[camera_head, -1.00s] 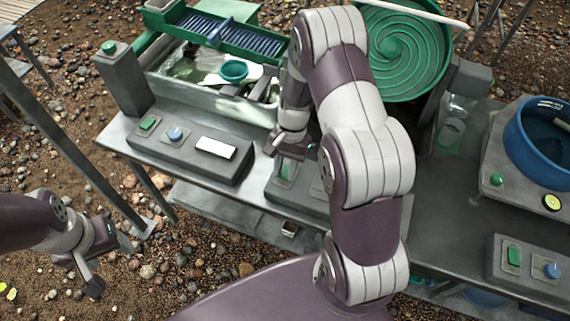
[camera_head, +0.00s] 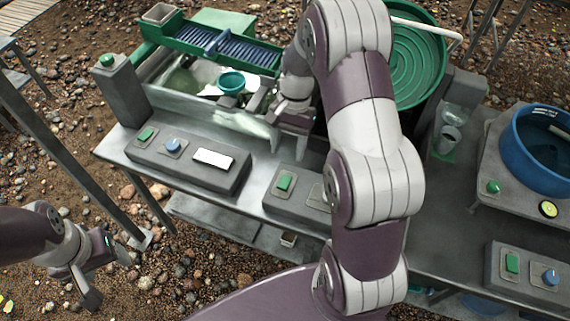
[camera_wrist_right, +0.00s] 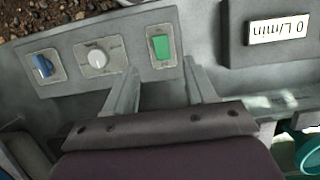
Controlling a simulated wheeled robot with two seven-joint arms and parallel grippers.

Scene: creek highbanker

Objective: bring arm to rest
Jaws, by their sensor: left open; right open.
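My right gripper (camera_head: 287,142) is open and empty above the middle of the bench, just behind a grey control box (camera_head: 279,203) with a green button (camera_head: 285,183). In the right wrist view its two fingers (camera_wrist_right: 162,78) stand apart with nothing between them. The green button (camera_wrist_right: 161,46), a white knob (camera_wrist_right: 97,57) and a blue knob (camera_wrist_right: 43,66) lie beyond the fingertips in that view. My right arm hides part of this box in the head view. My left gripper (camera_head: 108,277) is open and empty over the gravel, left of the bench.
A teal bowl (camera_head: 231,82) sits in the tub behind the right gripper, below a green sluice (camera_head: 215,45). A green spiral wheel (camera_head: 418,70) stands behind my right arm. A box with a display (camera_head: 213,159), reading 0 L/min in the wrist view, is at left. A blue basin (camera_head: 537,170) stands at right.

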